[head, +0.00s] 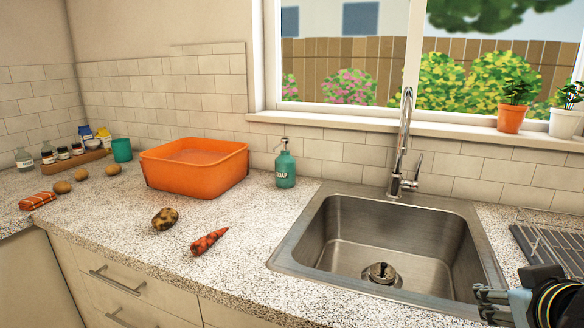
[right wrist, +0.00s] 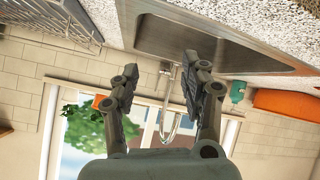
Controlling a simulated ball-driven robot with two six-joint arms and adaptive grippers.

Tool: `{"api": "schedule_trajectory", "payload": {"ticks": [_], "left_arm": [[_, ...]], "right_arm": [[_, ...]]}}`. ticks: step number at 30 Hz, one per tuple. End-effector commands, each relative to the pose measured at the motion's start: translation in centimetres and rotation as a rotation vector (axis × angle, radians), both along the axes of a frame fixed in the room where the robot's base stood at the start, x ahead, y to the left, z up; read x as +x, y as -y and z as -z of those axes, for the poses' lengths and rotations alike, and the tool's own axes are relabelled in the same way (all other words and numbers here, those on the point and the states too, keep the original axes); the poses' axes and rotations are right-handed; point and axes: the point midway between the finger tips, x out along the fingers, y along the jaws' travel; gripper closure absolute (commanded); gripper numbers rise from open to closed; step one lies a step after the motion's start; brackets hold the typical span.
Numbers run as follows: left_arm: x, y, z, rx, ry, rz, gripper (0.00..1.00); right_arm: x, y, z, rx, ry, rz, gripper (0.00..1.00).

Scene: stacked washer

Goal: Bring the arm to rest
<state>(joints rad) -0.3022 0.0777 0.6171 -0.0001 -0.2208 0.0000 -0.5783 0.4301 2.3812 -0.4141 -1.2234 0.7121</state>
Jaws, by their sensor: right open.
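My right gripper (head: 490,302) shows at the lower right of the head view, just over the front right rim of the sink (head: 455,245). In the right wrist view the same gripper (right wrist: 163,80) has its two fingers spread apart, with nothing between them. The faucet (head: 404,150) and the window stand behind the fingers in that view. My left gripper does not show in the head view.
An orange basin (head: 195,168), a soap bottle (head: 286,168), a potato (head: 165,218) and a carrot (head: 209,241) are on the speckled counter (head: 110,225) left of the sink. A dish rack (head: 545,245) stands at the right. The sink bowl holds only its drain piece (head: 381,273).

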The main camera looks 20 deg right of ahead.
Motion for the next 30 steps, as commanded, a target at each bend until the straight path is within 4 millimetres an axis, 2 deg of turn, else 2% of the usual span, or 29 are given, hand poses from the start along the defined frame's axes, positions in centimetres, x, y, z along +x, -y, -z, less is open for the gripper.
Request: {"api": "schedule_trajectory", "payload": {"ticks": [3, 6, 12, 13, 20, 23, 26, 29, 30], "left_arm": [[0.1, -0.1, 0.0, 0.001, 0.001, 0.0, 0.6], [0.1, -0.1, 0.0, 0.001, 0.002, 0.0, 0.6], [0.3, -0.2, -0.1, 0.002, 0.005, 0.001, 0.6], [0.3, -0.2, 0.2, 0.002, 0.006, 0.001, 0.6], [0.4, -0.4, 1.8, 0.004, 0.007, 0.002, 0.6], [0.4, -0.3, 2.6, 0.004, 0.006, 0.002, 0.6], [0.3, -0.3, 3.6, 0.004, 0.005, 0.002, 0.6], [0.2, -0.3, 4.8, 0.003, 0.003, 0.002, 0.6], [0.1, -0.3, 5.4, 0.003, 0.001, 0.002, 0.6]], "right_arm": [[-2.7, -3.4, 2.5, 0.078, -0.189, -0.058, 0.55], [-4.7, -6.6, 4.0, 0.145, -0.332, -0.148, 0.55], [-8.0, -13.3, 5.1, 0.28, -0.532, -0.393, 0.55], [-8.0, -13.5, 6.1, 0.283, -0.548, -0.407, 0.55], [-6.7, -12.3, 15.8, 0.283, -0.576, -0.384, 0.55], [-6.7, -11.9, 20.7, 0.288, -0.593, -0.377, 0.55], [-7.3, -11.4, 26.6, 0.294, -0.611, -0.368, 0.55], [-8.9, -10.9, 33.7, 0.303, -0.636, -0.357, 0.55], [-10.0, -10.6, 36.7, 0.306, -0.648, -0.353, 0.55]]}}
